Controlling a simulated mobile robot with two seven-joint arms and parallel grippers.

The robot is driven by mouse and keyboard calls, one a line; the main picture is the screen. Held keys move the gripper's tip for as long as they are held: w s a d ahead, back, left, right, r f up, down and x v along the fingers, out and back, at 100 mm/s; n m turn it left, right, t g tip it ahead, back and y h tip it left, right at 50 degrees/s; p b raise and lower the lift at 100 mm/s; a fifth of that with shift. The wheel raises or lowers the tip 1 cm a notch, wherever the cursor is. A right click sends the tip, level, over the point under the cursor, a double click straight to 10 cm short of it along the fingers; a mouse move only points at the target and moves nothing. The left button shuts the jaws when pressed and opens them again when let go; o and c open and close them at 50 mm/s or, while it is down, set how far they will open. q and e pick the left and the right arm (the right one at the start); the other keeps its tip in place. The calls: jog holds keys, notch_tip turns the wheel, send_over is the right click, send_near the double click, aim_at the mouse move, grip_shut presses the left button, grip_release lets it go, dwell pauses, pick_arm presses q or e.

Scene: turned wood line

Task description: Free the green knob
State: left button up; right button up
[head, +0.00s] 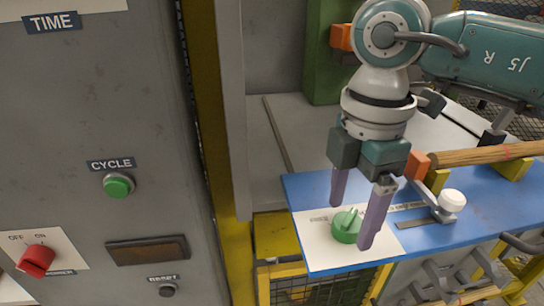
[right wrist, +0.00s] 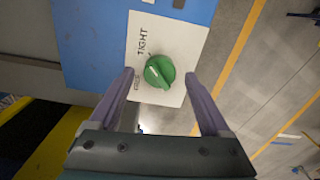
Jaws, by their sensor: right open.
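The green knob (head: 346,226) stands on a white label plate (head: 322,243) at the near left end of a blue board (head: 425,252). My right gripper (head: 350,227) points down at it, open, with one purple finger on each side of the knob. In the right wrist view the knob (right wrist: 160,71) shows between the two fingertips, with a visible gap on each side. The plate there (right wrist: 184,31) reads TIGHT above the knob and FREE to its lower left. I cannot tell exactly where the knob points. My left gripper is not in view.
A wooden rod (head: 485,153) lies along the blue board behind a white round knob (head: 452,201) on a metal arm. A grey panel at left carries a green CYCLE button (head: 118,186), a red OFF/ON switch (head: 36,260) and a RESET button (head: 168,290). A yellow post separates them.

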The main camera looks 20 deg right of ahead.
jog(key=shift+f, duration=0.55)
jog(key=shift+c, duration=0.2)
grip_shut()
